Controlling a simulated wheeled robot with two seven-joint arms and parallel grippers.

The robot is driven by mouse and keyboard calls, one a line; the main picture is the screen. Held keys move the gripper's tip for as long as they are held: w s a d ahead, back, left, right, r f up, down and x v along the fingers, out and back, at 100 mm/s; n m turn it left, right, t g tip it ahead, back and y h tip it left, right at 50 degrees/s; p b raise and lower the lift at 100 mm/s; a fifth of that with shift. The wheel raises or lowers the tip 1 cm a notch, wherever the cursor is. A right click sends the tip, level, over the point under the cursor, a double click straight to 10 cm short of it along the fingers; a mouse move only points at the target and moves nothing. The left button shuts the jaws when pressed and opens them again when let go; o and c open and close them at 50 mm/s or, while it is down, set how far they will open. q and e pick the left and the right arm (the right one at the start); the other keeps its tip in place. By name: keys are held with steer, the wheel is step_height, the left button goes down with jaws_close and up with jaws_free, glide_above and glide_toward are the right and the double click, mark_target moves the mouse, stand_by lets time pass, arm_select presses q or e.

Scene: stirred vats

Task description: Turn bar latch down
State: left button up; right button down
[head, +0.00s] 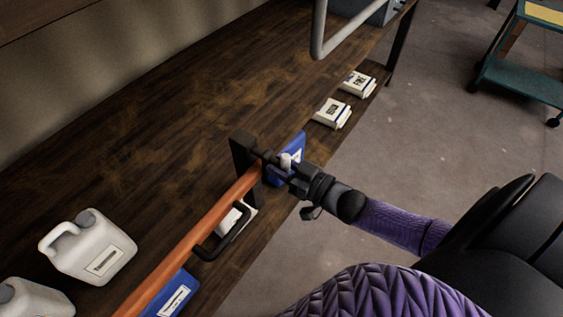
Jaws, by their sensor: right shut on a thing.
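The bar latch (205,225) is a long orange bar that runs slantwise from the bottom left up to a black bracket (242,152) on the wooden bench. A black loop handle (229,240) hangs from the bar's right side. My right gripper (274,162) is shut on the bar's upper end, beside the bracket; its fingers hide much of the contact. A small white part shows at the gripper. My left gripper is not in view.
White jugs (97,249) stand on the bench at lower left. Blue containers (290,158) sit behind the gripper and under the bar. White packets (332,114) lie near the bench edge. A grey tube frame (320,25) rises at top. A green cart (520,65) stands on open floor.

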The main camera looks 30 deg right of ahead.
steer(key=shift+m, duration=0.6)
steer(key=shift+c, duration=2)
jaws_free()
steer(key=p+v, duration=0.1)
steer(key=v, duration=0.9)
